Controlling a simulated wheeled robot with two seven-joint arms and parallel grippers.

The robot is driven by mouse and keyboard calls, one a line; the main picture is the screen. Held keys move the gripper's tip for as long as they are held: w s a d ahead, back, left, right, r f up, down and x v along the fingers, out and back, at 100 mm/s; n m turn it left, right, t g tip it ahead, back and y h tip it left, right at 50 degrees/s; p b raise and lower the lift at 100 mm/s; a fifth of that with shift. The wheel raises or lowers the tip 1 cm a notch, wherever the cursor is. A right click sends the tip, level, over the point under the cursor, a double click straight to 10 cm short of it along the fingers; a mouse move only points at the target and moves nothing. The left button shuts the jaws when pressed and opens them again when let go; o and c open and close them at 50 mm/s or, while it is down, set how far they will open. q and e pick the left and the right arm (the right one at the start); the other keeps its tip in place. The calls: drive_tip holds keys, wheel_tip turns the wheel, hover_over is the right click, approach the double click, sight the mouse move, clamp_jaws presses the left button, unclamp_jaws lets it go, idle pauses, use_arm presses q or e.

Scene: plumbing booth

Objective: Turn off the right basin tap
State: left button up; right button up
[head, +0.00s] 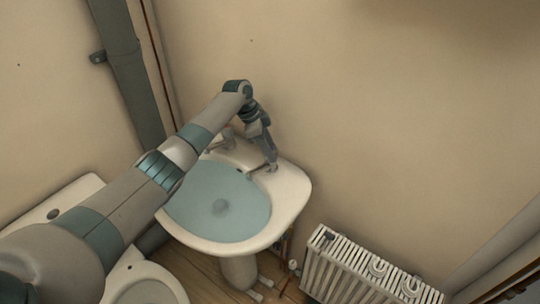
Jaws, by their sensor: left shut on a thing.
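The right basin tap (258,171) stands on the back right rim of the white basin (291,190). My left gripper (272,163) reaches down over it from above and is shut on the top of this tap. The fingers hide most of the tap's handle, so how far it is turned does not show clearly. The tap's spout points left over the bowl. No stream of water can be made out. The left basin tap (225,142) is partly hidden behind my left arm. My right gripper is not in view.
A white toilet (150,285) is at the lower left, partly behind my left arm. A white radiator (345,270) stands right of the basin. A dark vertical pipe (130,75) runs up the left corner. The wall right of the basin is bare.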

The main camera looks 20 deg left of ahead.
use_arm(q)
drive_tip(key=shift+m+b, duration=0.3)
drive_tip(key=shift+m, duration=0.1)
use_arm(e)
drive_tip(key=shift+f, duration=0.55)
use_arm(q)
drive_tip(key=o, duration=1.1)
drive_tip(key=shift+c, duration=0.2)
drive_tip(key=shift+a+r, duration=0.1)
drive_tip(key=shift+r, duration=0.05)
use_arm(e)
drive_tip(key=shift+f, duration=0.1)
use_arm(q)
drive_tip(key=b+v, duration=0.4)
drive_tip(key=v, duration=1.3)
drive_tip(key=shift+w, duration=0.3)
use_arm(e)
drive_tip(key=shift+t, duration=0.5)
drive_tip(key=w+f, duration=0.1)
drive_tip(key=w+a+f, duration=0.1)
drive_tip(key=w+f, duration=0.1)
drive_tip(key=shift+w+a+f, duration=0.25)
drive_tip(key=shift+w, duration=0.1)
